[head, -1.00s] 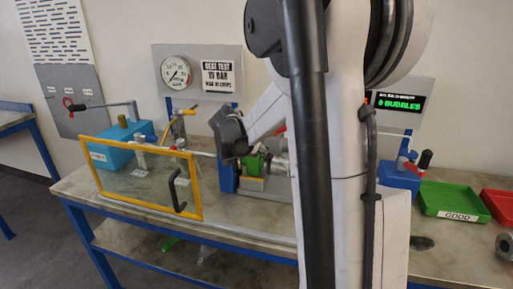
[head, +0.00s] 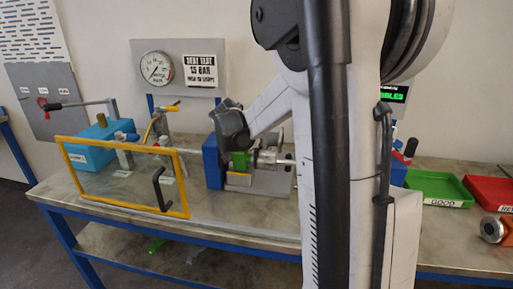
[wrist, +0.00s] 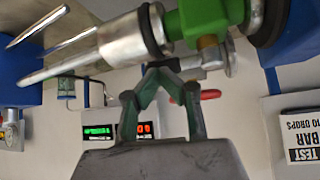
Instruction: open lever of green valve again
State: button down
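The green valve (head: 241,161) sits in the test fixture on the bench, right of a blue block (head: 213,163). Its green body (wrist: 208,18) also shows at the top of the wrist view, beside a silver flanged pipe (wrist: 130,38). My gripper (wrist: 163,72) has its two fingers converging just below the valve and pipe. The gap at the fingertips is too small to judge, and contact with the lever is unclear. A silver piece (wrist: 207,60) lies right of the fingertips, under the green body. A red handle (wrist: 208,95) shows behind the right finger. In the head view my arm hides part of the fixture.
A yellow-framed clear guard (head: 122,178) with a black handle stands at the front left of the bench. A pressure gauge (head: 155,68) is on the back panel. A green tray (head: 437,186) and a red tray (head: 490,190) lie at the right.

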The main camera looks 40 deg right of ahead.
jog(key=shift+a, duration=0.1)
dwell(0.3)
jog(key=shift+w+a, duration=0.1)
jog(key=shift+a, duration=0.65)
jog(key=s+d+p+v, duration=0.1)
jog(key=s+v, duration=0.1)
jog(key=v, duration=1.1)
jog(key=shift+a+r+p, duration=0.25)
jog(key=shift+r+p, duration=0.1)
jog(key=shift+p, duration=0.05)
jog(key=s+a+f+n+t+y, duration=0.1)
jog(key=s+a+f+n+y, duration=0.2)
jog(key=s+a+n, duration=0.3)
jog(key=s+a+f+n+t+y, duration=0.2)
jog(key=s+a+n+y, duration=0.3)
jog(key=s+a, duration=0.9)
jog(key=a+f+n, duration=0.1)
jog(key=a+n, duration=0.1)
jog(key=a, duration=0.3)
jog(key=shift+s+t, duration=0.15)
jog(key=shift+t, duration=0.15)
